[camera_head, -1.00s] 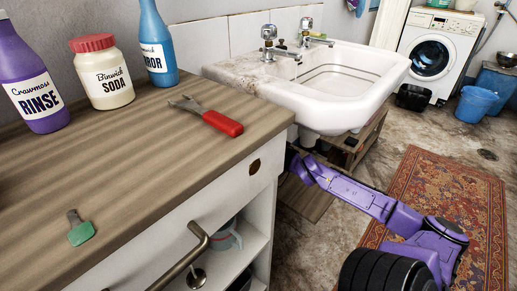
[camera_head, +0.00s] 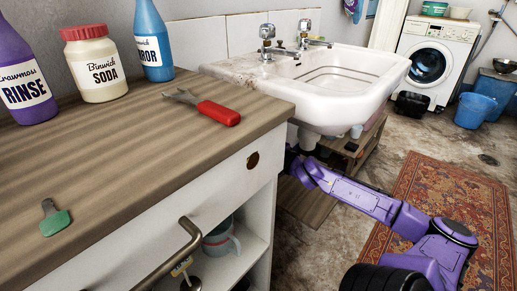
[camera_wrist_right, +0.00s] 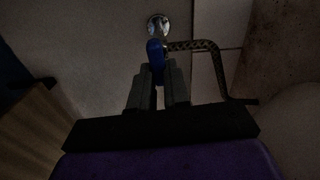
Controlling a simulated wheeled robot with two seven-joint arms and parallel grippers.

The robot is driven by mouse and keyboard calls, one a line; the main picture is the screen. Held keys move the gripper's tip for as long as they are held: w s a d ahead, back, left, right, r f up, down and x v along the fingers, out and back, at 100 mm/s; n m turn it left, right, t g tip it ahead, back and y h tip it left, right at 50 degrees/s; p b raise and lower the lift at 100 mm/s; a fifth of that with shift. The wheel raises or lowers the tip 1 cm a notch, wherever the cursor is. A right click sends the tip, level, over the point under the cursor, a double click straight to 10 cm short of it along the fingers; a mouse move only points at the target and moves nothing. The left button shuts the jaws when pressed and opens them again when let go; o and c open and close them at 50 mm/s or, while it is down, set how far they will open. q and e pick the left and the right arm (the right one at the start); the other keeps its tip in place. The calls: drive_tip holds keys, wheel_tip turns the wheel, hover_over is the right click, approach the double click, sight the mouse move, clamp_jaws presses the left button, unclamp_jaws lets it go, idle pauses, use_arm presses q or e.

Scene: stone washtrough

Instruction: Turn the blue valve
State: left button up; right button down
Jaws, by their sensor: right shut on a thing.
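The blue valve (camera_wrist_right: 155,50) shows in the right wrist view, in front of a round metal fitting (camera_wrist_right: 158,25) on the wall. My right gripper (camera_wrist_right: 158,78) is shut on the blue handle, its two fingers on either side of it. In the head view my purple right arm reaches under the sink, where its gripper and the valve are hidden behind the cabinet. My left gripper is in no frame.
A braided hose (camera_wrist_right: 205,45) curves right from the valve. The white sink (camera_head: 340,85) overhangs the arm. The wooden-topped cabinet (camera_head: 130,140) stands left, with bottles, a jar, a red-handled tool (camera_head: 218,112) and a scraper (camera_head: 56,218). A rug (camera_head: 440,190) lies right.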

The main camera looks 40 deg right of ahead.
drive_tip(key=shift+m, duration=0.5)
drive_tip(key=c, duration=1.1)
unclamp_jaws()
drive_tip(key=s+p, duration=0.4)
drive_tip(key=s, duration=0.6)
drive_tip(key=shift+s+d, duration=0.25)
drive_tip(key=shift+d, duration=0.2)
drive_tip(key=shift+f, duration=0.1)
